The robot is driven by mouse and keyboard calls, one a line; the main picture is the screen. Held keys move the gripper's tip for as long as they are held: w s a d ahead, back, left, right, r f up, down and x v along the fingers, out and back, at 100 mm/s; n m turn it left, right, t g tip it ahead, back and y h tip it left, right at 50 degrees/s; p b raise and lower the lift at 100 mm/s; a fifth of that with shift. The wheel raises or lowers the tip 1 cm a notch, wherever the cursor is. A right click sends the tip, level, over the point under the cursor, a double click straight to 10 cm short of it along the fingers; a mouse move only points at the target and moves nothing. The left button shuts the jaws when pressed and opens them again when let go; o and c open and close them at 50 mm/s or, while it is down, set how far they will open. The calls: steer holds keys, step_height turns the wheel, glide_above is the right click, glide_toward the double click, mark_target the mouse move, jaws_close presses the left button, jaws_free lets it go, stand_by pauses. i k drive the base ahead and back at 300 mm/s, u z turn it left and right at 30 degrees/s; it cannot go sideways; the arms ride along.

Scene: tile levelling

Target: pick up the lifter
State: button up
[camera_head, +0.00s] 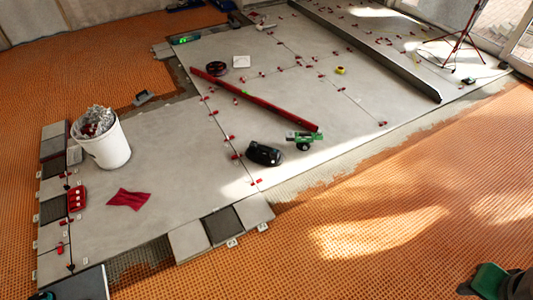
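I cannot tell for certain which thing is the lifter. A black rounded tool (264,153) lies on the large grey tiles near the middle of the head view. A green tool with dark round parts (303,140) lies just to its right, apart from it. Both are small here, and their grips are hard to make out. My gripper is not recognisable in this view.
A long red bar (250,97) lies across the tiles behind the two tools. A white bucket (105,145) with crumpled contents and a red cloth (128,199) are at left. A dark long beam (385,62) and a tripod (460,40) are at back right. Orange matting (420,190) at right is mostly clear.

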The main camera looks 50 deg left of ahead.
mark_target(263, 155)
steer(key=u, duration=0.25)
steer(key=i, duration=1.85)
steer(key=u, duration=1)
steer(key=i, duration=1.2)
steer(key=u, duration=1.4)
steer(key=i, duration=0.75)
steer(key=u, duration=0.5)
